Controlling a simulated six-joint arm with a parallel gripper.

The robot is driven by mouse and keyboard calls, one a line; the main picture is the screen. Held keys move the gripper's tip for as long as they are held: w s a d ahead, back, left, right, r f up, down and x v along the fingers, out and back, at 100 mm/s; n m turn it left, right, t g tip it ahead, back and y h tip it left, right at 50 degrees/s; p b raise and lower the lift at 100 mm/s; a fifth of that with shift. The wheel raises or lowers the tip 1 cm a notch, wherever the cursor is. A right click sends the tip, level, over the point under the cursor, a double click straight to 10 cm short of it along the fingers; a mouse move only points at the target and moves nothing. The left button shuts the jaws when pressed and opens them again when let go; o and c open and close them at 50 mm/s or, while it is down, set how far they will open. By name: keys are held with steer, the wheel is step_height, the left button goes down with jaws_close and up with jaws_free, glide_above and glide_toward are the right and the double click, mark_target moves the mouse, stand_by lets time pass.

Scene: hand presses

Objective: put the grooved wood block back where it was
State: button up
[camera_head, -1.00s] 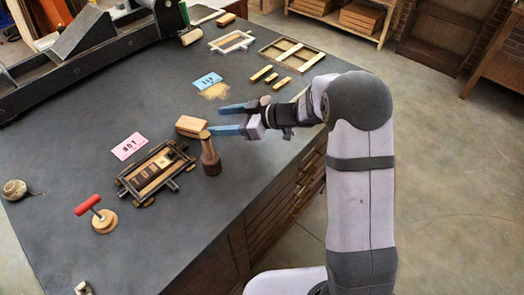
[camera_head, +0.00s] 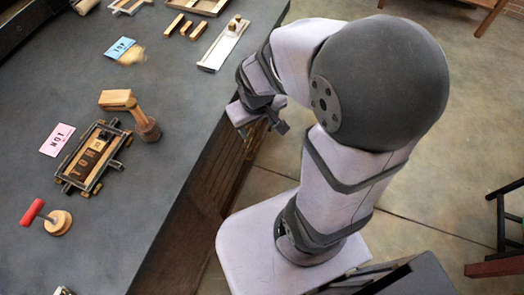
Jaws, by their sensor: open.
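A light wood block (camera_head: 116,99) is on the dark bench, beside or against the upper end of a mallet-like wooden piece. That piece has a light shaft and a dark round wooden part (camera_head: 148,129) at its lower end. I cannot make out a groove on the block, or whether it rests on the shaft. My gripper (camera_head: 258,118) is to the right of the block, clear of it, at the bench's right edge. It is open and seems to hold nothing. Its fingers are mostly hidden by its own body.
A framed type form (camera_head: 95,155) lies just below the block. A blue card (camera_head: 121,48), several wood strips (camera_head: 185,28) and a metal tray (camera_head: 222,46) are further back. Bare bench lies between block and gripper.

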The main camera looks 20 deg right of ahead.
steer(key=s+a+g+y, duration=0.1)
steer(key=s+a+g, duration=0.1)
steer(key=s, duration=0.6)
steer(key=shift+f+m, duration=0.25)
steer(key=shift+m, duration=0.15)
steer(key=shift+a, duration=0.1)
steer(key=shift+r+p, duration=0.6)
steer(key=shift+r, duration=0.05)
